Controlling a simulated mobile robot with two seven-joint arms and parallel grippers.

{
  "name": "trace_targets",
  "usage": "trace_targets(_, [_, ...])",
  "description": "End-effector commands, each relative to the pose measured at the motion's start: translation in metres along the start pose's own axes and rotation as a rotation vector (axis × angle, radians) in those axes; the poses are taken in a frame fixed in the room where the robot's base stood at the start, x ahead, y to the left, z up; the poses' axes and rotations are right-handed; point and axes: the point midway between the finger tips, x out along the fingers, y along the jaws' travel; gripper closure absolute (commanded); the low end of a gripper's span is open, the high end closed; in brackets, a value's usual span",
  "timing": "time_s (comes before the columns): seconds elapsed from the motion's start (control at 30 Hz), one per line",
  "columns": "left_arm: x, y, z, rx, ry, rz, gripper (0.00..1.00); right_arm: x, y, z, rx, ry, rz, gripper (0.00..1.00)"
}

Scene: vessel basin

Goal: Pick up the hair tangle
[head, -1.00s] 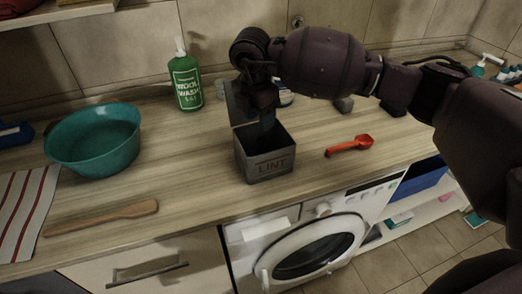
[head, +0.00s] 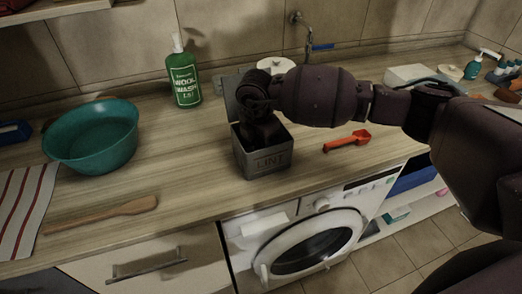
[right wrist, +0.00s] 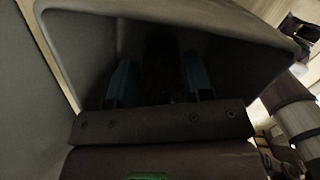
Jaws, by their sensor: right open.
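The lint box (head: 263,160), a grey metal bin marked LINT with its lid raised at the back, stands on the counter. My right gripper has gone down into it, and its fingers are hidden in the head view. In the right wrist view my right gripper (right wrist: 160,82) is open inside the box, its two blue fingers apart. The box's rim and walls (right wrist: 235,27) surround it. The space between the fingers is very dark; I cannot make out the hair tangle there for certain. My left gripper is not in view.
A red scoop (head: 347,141) lies right of the box. A green wool wash bottle (head: 184,76) and a teal bowl (head: 93,140) stand left. A wooden spatula (head: 103,214) lies near the front edge. The counter between bowl and box is clear.

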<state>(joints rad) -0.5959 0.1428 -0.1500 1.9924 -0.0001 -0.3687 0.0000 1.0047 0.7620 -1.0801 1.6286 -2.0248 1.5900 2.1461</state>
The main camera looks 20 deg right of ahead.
Motion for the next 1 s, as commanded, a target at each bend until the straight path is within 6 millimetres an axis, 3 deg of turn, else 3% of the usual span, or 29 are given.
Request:
trace_targets(0.1, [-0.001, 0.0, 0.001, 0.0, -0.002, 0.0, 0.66, -0.001, 0.0, 0.0, 0.0, 0.0, 0.0, 0.55])
trace_targets(0.4, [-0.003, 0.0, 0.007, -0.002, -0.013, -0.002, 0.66, 0.0, 0.0, 0.0, 0.0, 0.0, 0.0, 1.0])
trace_targets(0.77, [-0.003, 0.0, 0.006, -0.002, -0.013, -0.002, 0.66, -0.005, 0.0, 0.001, 0.0, -0.001, 0.001, 1.0])
trace_targets(1.0, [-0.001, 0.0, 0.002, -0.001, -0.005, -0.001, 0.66, -0.043, 0.001, 0.006, 0.0, -0.003, 0.004, 1.0])
